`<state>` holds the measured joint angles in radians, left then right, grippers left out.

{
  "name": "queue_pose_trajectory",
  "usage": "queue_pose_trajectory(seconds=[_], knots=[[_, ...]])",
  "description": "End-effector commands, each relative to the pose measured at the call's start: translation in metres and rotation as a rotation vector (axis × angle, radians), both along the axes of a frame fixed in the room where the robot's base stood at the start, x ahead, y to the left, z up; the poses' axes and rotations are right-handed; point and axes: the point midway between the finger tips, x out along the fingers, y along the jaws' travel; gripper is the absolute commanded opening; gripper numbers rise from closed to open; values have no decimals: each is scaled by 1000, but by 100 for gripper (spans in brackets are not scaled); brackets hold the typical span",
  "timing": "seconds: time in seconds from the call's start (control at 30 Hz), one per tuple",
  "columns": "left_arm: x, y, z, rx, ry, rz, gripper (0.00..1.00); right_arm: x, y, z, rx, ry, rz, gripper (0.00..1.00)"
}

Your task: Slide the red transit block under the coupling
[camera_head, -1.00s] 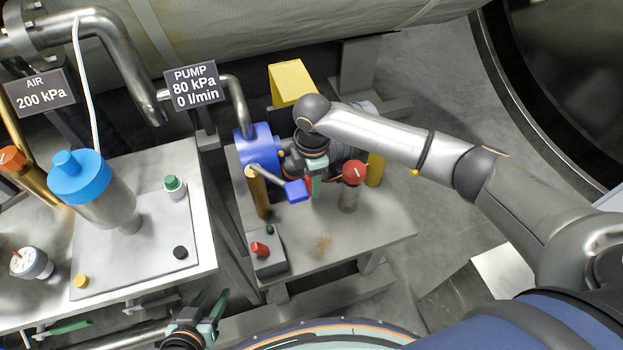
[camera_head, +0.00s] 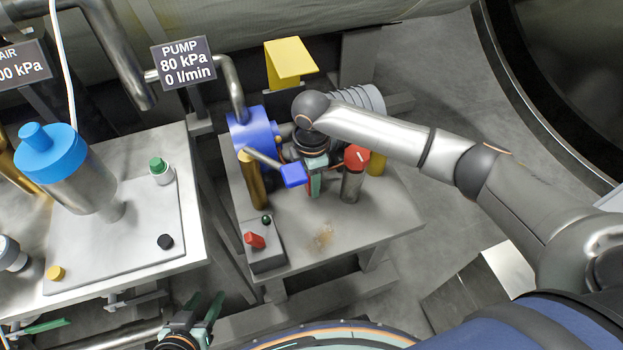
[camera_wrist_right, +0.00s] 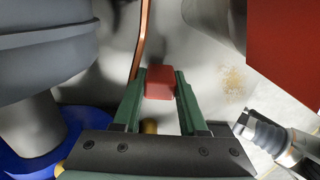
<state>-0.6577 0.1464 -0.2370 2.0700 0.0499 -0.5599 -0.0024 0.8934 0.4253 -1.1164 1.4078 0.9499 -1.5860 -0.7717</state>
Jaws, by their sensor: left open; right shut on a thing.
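The red transit block (camera_wrist_right: 160,82) shows in the right wrist view between the green fingers of my right gripper (camera_wrist_right: 161,98). The gripper is shut on it. The coupling area between the pump and the ribbed grey motor (camera_head: 358,100) is mostly hidden by my right wrist. I cannot tell the block's exact place relative to the coupling. My left gripper (camera_head: 205,312) is open and empty at the bottom.
A red-topped post (camera_head: 355,165) stands close right of my right gripper. A brass post (camera_head: 252,185) and blue lever (camera_head: 293,176) are on its left. A yellow guard (camera_head: 289,62) is behind. The bench front (camera_head: 345,243) is clear apart from a red-switch box (camera_head: 264,247).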

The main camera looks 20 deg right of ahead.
Motion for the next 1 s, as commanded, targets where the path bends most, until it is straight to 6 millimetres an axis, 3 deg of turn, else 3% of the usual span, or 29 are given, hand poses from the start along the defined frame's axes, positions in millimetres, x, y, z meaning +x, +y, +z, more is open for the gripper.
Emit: queue_pose_trajectory(seconds=[0.63,0.67,0.93,1.0], knots=[[-3,1,-6,2,8,1,50,0,0,-13,0,0,-1,0],[-3,1,-5,2,8,1,50,0,0,-12,0,0,0,44],[-2,1,-5,3,4,0,50,0,0,-12,0,0,0,74],[-1,1,-4,3,1,0,50,0,0,-12,0,0,0,77]])
